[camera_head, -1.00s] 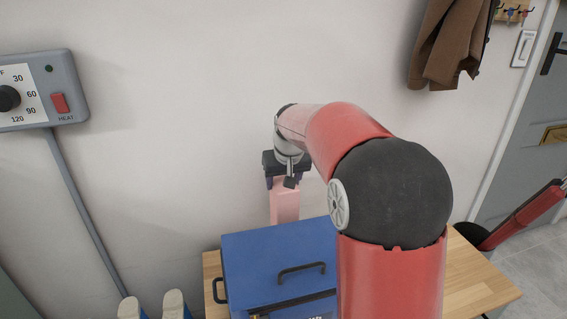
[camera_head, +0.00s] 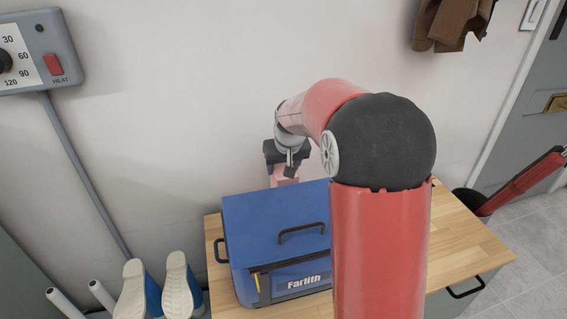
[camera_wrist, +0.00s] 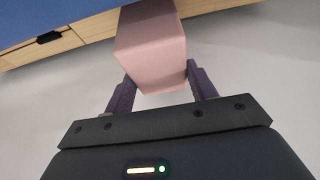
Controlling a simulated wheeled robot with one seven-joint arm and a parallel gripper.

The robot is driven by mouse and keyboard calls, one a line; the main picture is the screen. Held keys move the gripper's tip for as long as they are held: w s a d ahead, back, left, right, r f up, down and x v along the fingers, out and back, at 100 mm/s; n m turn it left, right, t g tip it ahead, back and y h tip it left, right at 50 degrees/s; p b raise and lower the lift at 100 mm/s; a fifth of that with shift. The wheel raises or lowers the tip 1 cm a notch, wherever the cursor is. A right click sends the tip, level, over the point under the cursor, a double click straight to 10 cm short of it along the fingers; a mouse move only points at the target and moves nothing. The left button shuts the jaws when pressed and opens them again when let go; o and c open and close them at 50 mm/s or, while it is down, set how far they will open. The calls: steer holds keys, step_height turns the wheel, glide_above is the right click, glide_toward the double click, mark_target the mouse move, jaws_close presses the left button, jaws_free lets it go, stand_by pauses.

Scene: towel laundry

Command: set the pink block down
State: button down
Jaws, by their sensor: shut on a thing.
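The pink block (camera_head: 284,182) shows behind the blue box, against the wall. Its lower part is hidden by the box in the head view. My gripper (camera_head: 286,168) is above it, shut on its upper end. In the wrist view the pink block (camera_wrist: 152,55) sits between the two dark fingers of my gripper (camera_wrist: 160,78), and its far end reaches the wooden top's edge. I cannot tell whether it touches the wood.
The blue box (camera_head: 270,228), with a black handle and a "Farlith" label, stands on the wooden counter (camera_head: 450,238). The counter is bare at right. A heater control (camera_head: 38,52) is on the wall; blue and white shoes (camera_head: 158,287) are lower left.

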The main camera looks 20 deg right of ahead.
steer(key=shift+w, duration=0.1)
steer(key=shift+c, duration=2.4)
jaws_free()
